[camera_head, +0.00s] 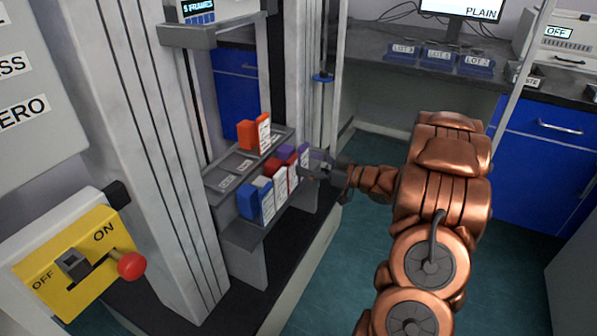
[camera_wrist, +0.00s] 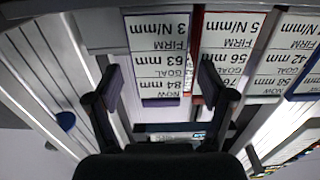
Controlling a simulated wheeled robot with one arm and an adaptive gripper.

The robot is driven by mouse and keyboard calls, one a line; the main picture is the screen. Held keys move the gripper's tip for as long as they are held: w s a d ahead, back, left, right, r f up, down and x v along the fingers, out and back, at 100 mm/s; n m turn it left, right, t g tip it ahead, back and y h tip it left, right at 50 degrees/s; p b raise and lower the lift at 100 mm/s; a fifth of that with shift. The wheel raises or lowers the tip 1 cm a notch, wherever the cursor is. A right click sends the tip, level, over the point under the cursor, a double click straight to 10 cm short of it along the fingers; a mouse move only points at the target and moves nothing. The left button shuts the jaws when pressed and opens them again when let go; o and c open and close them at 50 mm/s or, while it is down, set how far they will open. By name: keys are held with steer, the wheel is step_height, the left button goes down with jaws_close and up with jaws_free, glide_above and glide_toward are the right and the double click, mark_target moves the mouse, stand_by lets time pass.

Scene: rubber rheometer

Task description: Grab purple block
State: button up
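The purple block (camera_head: 287,153) is at the far end of the lower row of blocks on the rack, with a white label on its front. In the wrist view the purple block (camera_wrist: 160,102) shows upside down, its label reading 84 mm, 63 mm and 3 N/mm. My gripper (camera_head: 312,170) is in front of the rack's far end. In the wrist view my gripper (camera_wrist: 160,70) is open, with one finger on each side of the purple block's label. I cannot tell whether the fingers touch it. The right finger is close to the red block beside it.
The red block (camera_head: 273,166), a grey-white block (camera_head: 262,183) and a blue block (camera_head: 247,203) share the lower row. An orange block (camera_head: 247,134) stands on the upper shelf (camera_head: 226,172). Tall machine columns flank the rack. Labelled blue bins (camera_head: 477,66) stand on the back counter.

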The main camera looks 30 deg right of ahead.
steer(key=c, duration=1.1)
steer(key=shift+c, duration=0.2)
steer(key=shift+r, duration=0.1)
